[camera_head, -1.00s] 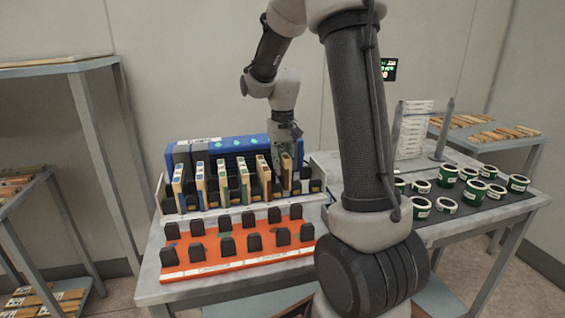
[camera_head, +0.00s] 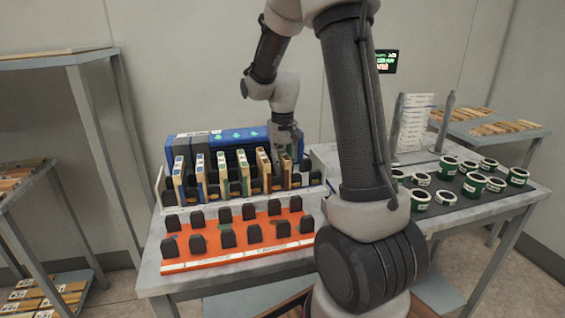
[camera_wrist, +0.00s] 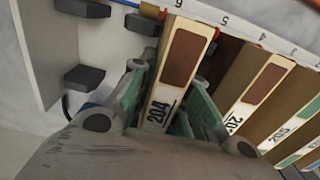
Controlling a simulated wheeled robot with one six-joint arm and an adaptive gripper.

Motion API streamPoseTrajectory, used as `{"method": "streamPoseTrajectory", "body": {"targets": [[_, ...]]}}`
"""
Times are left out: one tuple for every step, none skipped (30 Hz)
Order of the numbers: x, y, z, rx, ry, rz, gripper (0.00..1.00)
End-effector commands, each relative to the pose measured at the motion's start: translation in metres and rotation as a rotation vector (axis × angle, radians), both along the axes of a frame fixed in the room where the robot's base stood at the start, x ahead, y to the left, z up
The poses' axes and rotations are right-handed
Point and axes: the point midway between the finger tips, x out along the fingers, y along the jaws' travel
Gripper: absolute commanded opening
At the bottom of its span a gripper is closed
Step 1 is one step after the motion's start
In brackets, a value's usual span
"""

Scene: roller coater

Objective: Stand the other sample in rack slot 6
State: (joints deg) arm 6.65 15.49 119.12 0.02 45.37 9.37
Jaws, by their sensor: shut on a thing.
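My gripper (camera_wrist: 165,112) is shut on a thin wooden sample (camera_wrist: 178,68) with a brown patch and the label 204. In the wrist view this sample stands in line with the number 6 on the edge of the white rack (camera_wrist: 265,38). In the head view my gripper (camera_head: 286,140) is at the right end of the white rack (camera_head: 240,204), with the held sample (camera_head: 285,170) among the dark dividers. The sample's lower end is hidden, so I cannot tell how deep it sits. Another brown-patched sample (camera_wrist: 250,90) stands beside it, apart from the fingers.
Several more samples stand to the left in the white rack. An orange rack (camera_head: 240,258) with black holders lies in front. A blue case (camera_head: 228,137) is behind. Green-ringed pots (camera_head: 473,186) and a stacked white stand (camera_head: 414,125) are on the right.

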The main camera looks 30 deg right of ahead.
Motion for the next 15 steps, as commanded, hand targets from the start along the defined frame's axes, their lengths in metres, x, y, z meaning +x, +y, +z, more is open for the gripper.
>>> {"method": "streamPoseTrajectory", "body": {"targets": [[0.0001,0.0,0.0001,0.0,0.0,0.0,0.0],[0.0001,0.0,0.0001,0.0,0.0,0.0,0.0],[0.0001,0.0,0.0001,0.0,0.0,0.0,0.0],[0.0001,0.0,0.0001,0.0,0.0,0.0,0.0],[0.0001,0.0,0.0002,0.0,0.0,0.0,0.23],[0.0001,0.0,0.0002,0.0,0.0,0.0,0.3],[0.0001,0.0,0.0002,0.0,0.0,0.0,0.36],[0.0001,0.0,0.0002,0.0,0.0,0.0,0.41],[0.0,0.0,0.0002,0.0,0.0,0.0,0.43],[0.0,0.0,0.0002,0.0,0.0,0.0,0.43],[0.0,0.0,0.0002,0.0,0.0,0.0,0.43],[0.0,0.0,0.0002,0.0,0.0,0.0,0.43],[0.0,0.0,0.0002,0.0,0.0,0.0,0.43],[0.0,0.0,0.0002,0.0,0.0,0.0,0.43],[0.0,0.0,0.0002,0.0,0.0,0.0,0.43]]}}
